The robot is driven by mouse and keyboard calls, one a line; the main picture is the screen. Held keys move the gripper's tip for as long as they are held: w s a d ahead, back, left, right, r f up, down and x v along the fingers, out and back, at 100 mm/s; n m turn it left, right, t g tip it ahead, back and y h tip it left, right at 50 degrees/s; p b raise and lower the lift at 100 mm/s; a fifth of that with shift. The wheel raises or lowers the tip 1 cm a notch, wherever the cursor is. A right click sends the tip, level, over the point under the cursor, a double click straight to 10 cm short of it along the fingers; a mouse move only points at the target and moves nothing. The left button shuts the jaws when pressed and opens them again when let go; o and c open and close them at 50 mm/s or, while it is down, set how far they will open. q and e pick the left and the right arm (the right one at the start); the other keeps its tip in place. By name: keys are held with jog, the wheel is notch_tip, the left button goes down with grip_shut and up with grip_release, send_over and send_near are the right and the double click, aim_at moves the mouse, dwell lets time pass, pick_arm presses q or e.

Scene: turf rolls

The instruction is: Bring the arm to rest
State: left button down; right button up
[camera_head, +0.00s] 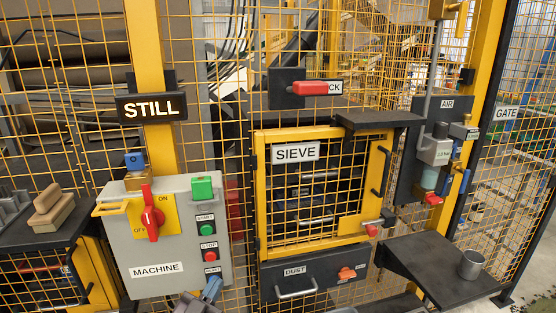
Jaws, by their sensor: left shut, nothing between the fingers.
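My left gripper (211,290) shows only in part at the bottom edge, just below the lower right of the grey MACHINE box (190,262). Its fingers are shut with nothing seen between them. The rest of that arm is mostly out of frame. My right gripper is not in view. The MACHINE box carries a red rotary handle (151,213) on a yellow plate, standing upright, and green and red buttons beside it. A dark sign (151,107) above reads STILL.
The barred SIEVE door (261,200) looks closed, with a DUST drawer (313,280) below. A dark shelf (440,268) at right holds a metal cup (471,264). A brush (51,208) lies on the left ledge. Yellow mesh fencing closes off the back.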

pick_arm(q)
jog(key=s+a+f+n+g+y, duration=0.3)
jog(key=s+f, duration=0.5)
jog(key=s, duration=0.5)
jog(key=s+a+f+n+g+y, duration=0.2)
jog(key=s+a+f+g+y, duration=0.3)
jog(key=s+a+f, duration=0.3)
jog(key=s+f, duration=0.1)
jog(key=s, duration=0.3)
jog(key=shift+s+a+f+n+g+y, duration=0.25)
jog(key=shift+s+a+n+g+y, duration=0.05)
jog(key=shift+s+n+y, duration=0.1)
